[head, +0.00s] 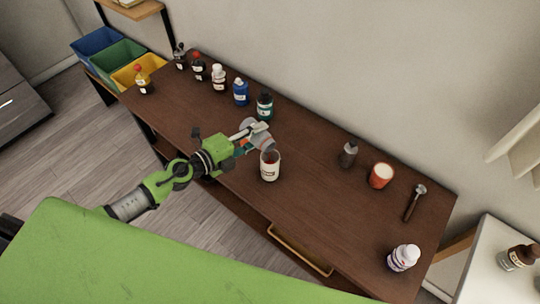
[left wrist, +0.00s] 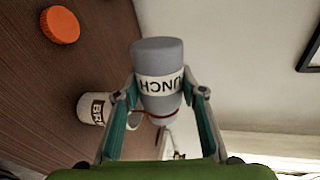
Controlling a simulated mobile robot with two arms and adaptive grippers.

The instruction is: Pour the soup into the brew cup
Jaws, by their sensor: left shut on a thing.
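My left gripper (head: 245,141) is shut on a grey container (head: 260,137), held tilted just above and beside the brew cup (head: 269,166). In the left wrist view the container (left wrist: 158,80) sits between the fingers (left wrist: 158,112) and has a white label ending in "UNCH". The white brew cup stands upright on the wooden table; its "BR" lettering shows in the left wrist view (left wrist: 93,107). No soup can be made out, and the inside of the container is hidden. My right gripper is out of view.
Several bottles, such as a blue one (head: 240,92), line the table's back left. A grey-brown bottle (head: 348,154), an orange cup (head: 380,176), a hammer-like tool (head: 414,202) and a white bottle (head: 403,257) stand or lie at the right. The table (head: 320,200) is clear right of the brew cup.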

